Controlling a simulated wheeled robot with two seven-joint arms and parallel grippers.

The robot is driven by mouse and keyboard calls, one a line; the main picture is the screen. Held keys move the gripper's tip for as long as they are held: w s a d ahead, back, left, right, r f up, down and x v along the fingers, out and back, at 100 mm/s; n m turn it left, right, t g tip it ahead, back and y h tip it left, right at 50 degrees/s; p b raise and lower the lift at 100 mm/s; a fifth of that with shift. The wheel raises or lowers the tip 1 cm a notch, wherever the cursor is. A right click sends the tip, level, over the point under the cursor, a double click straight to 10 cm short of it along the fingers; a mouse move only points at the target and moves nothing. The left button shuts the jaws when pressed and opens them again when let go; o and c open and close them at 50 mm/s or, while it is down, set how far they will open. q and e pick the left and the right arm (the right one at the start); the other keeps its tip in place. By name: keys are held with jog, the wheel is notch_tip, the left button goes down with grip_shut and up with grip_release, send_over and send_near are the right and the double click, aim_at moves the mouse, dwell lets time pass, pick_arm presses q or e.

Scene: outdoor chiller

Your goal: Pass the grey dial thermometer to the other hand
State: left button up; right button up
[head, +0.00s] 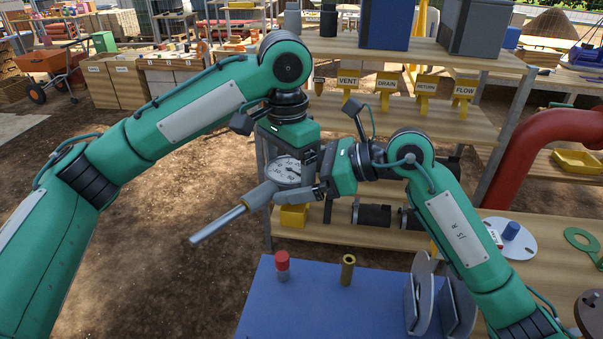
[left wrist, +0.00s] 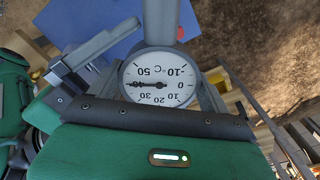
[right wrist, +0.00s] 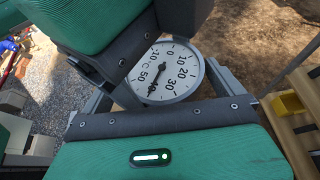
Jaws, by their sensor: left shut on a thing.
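The grey dial thermometer (head: 287,171) is in the air in front of the shelf, its grey stem slanting down left. My left gripper (head: 284,158), above it, is shut on the dial head. The dial face (left wrist: 160,82) shows between its fingers in the left wrist view. My right gripper (head: 307,180) comes in from the right, with its fingers on either side of the dial head. In the right wrist view the dial (right wrist: 172,72) lies between these fingers, which look spread; part of the dial is hidden by the left gripper.
Below is a blue surface (head: 300,318) with a red-capped piece (head: 282,265), a brass-coloured cylinder (head: 347,269) and grey upright plates (head: 421,300). Behind stands a wooden shelf (head: 440,125) with yellow labels. A red pipe (head: 530,145) is at right. Open ground lies left.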

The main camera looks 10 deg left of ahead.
jog(key=c, duration=0.8)
pick_arm(q)
jog(key=o, duration=1)
pick_arm(e)
jog(key=shift+w, duration=0.1)
jog(key=shift+c, duration=0.3)
pick_arm(q)
jog(key=shift+o, duration=0.2)
